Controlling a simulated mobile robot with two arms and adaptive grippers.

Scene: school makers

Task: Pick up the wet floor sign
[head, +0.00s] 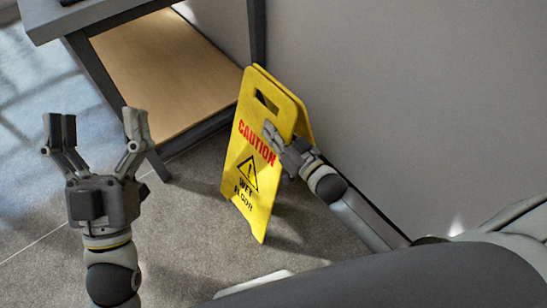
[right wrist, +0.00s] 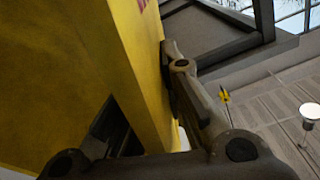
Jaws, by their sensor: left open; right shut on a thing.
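The yellow wet floor sign (head: 247,165) stands upright and slightly tilted on the grey floor, with red CAUTION lettering and a black warning triangle. It also fills the left of the right wrist view (right wrist: 60,70). My right gripper (head: 272,140) is shut on the sign's right edge, below its handle slot. In the right wrist view one finger (right wrist: 185,85) lies along the sign's side; the other finger is partly hidden. My left gripper (head: 97,130) is open and empty, with its fingers pointing up, well left of the sign.
A desk with dark metal legs and a wooden lower panel (head: 165,75) stands behind and left of the sign. A plain grey wall (head: 400,80) rises behind and to the right. Grey floor (head: 185,230) is clear between my left gripper and the sign.

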